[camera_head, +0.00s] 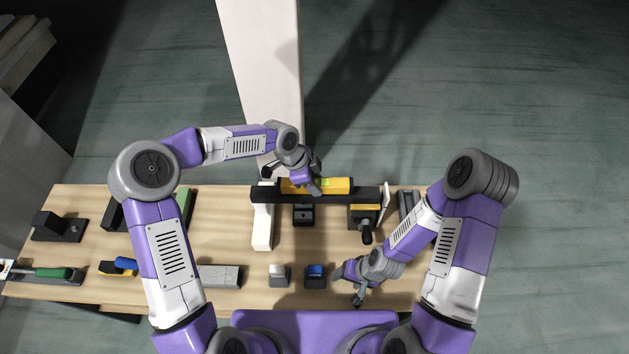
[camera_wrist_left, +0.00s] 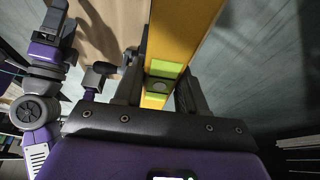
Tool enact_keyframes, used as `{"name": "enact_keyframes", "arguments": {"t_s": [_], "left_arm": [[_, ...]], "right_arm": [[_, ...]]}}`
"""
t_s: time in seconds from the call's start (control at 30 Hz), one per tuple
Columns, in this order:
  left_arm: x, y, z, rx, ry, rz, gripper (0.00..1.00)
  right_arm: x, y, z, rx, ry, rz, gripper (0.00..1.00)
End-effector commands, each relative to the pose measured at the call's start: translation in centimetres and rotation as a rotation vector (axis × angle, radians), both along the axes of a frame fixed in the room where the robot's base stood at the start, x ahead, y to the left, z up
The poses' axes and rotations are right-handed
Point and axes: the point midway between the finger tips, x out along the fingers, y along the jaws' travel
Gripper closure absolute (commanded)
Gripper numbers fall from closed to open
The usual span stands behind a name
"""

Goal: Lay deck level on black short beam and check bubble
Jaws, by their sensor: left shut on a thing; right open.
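The yellow deck level (camera_head: 335,185) lies lengthwise along the black short beam (camera_head: 262,196), at its far side in the head view. Whether it rests on the beam or hangs just above it, I cannot tell. My left gripper (camera_head: 312,184) is shut on the level near its middle. In the left wrist view the level (camera_wrist_left: 187,28) runs between the fingers of my left gripper (camera_wrist_left: 160,88), with bright green vial windows showing. The bubble cannot be made out. My right gripper (camera_head: 352,285) is open and empty above the table's near side.
The beam spans a white block (camera_head: 262,230) and a yellow-topped black piece (camera_head: 363,209) on the wooden table (camera_head: 225,235). A black block (camera_head: 303,214) sits by its middle. A grey block (camera_head: 220,275), white-topped piece (camera_head: 279,275) and blue-topped piece (camera_head: 316,275) stand nearer. A white column (camera_head: 262,80) rises behind.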

Motion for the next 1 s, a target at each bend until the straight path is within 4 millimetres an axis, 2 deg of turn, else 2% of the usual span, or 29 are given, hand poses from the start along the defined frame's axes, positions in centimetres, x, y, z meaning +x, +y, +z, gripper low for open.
{"name": "enact_keyframes", "arguments": {"t_s": [1.0], "left_arm": [[0.0,-0.1,-1.0,-0.001,-0.001,-0.001,1.00]], "right_arm": [[0.0,0.0,-0.8,0.000,0.000,0.000,0.32]]}}
